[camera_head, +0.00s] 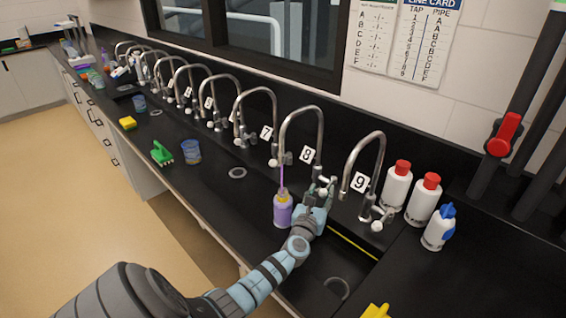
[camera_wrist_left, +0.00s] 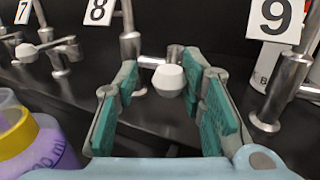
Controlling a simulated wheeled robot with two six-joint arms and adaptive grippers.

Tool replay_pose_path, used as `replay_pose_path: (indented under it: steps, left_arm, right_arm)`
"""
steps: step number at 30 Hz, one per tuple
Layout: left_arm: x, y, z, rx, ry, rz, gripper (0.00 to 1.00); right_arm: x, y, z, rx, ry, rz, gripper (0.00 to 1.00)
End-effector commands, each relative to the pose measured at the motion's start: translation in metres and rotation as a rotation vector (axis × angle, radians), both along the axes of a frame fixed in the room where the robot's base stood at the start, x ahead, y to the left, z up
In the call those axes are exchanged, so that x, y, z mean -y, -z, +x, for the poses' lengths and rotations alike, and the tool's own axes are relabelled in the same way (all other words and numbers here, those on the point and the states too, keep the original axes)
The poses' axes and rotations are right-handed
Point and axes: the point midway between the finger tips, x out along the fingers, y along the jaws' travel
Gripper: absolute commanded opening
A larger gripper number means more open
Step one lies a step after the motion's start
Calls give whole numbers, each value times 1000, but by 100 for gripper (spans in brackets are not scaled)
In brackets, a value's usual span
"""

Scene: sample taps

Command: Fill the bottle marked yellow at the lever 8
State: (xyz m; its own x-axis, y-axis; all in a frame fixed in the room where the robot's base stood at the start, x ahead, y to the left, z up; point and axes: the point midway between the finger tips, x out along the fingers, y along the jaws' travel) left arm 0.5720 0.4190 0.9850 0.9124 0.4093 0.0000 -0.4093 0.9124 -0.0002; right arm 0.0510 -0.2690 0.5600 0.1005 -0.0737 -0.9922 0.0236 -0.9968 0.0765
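A bottle (camera_head: 283,213) with a yellow band near its top stands upright under the spout of tap 8. A purple stream runs from the spout into it, and purple fills its visible body below the band. It also shows at the left edge of the left wrist view (camera_wrist_left: 38,150), partly cut off. The white-knobbed lever 8 (camera_wrist_left: 169,80) is to the right of the number 8 label (camera_head: 307,154). My left gripper (camera_head: 324,190) is open, its green-padded fingers on either side of the knob, with gaps visible. My right gripper is not in view.
Tap 9 (camera_head: 377,150) stands close on the right, with red-capped bottles (camera_head: 397,187) and a blue-topped bottle (camera_head: 438,228) beyond. More taps line the wall to the left. A green brush (camera_head: 161,153) and a blue cup (camera_head: 191,152) sit on the counter.

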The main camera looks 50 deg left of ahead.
Motion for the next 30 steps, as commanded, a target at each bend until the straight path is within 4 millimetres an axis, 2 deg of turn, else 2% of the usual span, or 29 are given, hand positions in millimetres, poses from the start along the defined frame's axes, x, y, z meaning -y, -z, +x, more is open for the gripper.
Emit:
replay_pose_path:
  steps: [5,14,17,24,30]
  left_arm:
    - [-17,1,-5,-1,-1,2,37]
    - [-8,0,-2,0,0,-1,37]
    - [-4,-1,-11,-1,1,0,37]
    - [13,-2,-50,-2,0,0,37]
    - [20,-1,-66,0,0,0,37]
  right_arm:
    - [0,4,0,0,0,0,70]
    - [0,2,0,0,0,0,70]
    - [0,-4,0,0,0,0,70]
    - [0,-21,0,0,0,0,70]
    - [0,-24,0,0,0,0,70]
